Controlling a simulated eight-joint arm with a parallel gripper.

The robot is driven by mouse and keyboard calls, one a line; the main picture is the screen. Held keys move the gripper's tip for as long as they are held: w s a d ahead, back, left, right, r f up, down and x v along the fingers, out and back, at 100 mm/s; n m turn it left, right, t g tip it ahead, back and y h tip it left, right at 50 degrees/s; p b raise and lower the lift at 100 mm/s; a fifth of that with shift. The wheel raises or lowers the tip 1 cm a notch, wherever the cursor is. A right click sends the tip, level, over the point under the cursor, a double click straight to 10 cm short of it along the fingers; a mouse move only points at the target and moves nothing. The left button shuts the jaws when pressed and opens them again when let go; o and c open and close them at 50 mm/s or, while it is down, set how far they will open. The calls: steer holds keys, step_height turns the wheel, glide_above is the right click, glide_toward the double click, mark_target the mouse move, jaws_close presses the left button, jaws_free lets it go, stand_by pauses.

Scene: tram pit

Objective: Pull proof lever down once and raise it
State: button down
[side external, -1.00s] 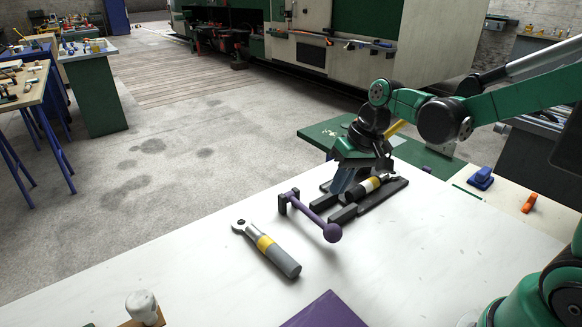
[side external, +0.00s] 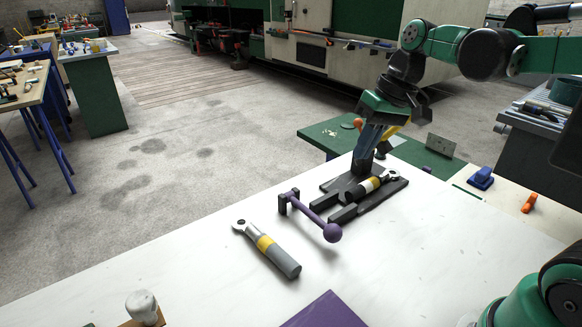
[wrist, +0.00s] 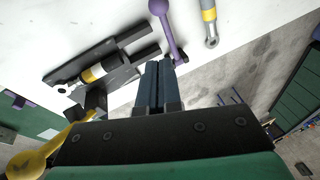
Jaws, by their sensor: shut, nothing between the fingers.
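A purple lever (side external: 316,218) with a ball knob is hinged on a small dark bracket and lies low over the white bench top, knob toward the camera. It also shows in the wrist view (wrist: 168,30). My gripper (side external: 360,168) points down with its blue fingers shut and empty, above and behind the lever, over the dark cradle (side external: 345,214). In the wrist view the closed fingers (wrist: 158,66) are just short of the lever's bracket end, with no grip on it. I cannot tell from the pictures whether this lever is the proof lever.
A ratchet wrench (side external: 374,186) lies in the cradle; another wrench (side external: 270,250) with a yellow band lies left of the lever. A yellow handle (wrist: 40,158) is close beside my gripper. Blue (side external: 481,178) and orange (side external: 529,203) items lie at right. The front bench is mostly clear.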

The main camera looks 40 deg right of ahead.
mark_target(336, 226)
stand_by(0.3)
steer(key=c, duration=1)
jaws_free()
steer(key=shift+w+a+f, duration=0.1)
steer(key=shift+f, duration=0.15)
steer(key=shift+c, duration=0.2)
steer(key=o, duration=0.7)
steer(key=shift+g, duration=0.4)
steer(key=x, duration=0.4)
steer(key=shift+a, duration=0.2)
steer(key=shift+g, duration=0.6)
steer(key=x, duration=0.4)
steer(key=s+x, duration=0.1)
steer(key=x, duration=0.1)
steer(key=shift+a, duration=0.45)
steer(key=shift+x, duration=2.7)
steer(key=shift+d, duration=0.15)
jaws_close()
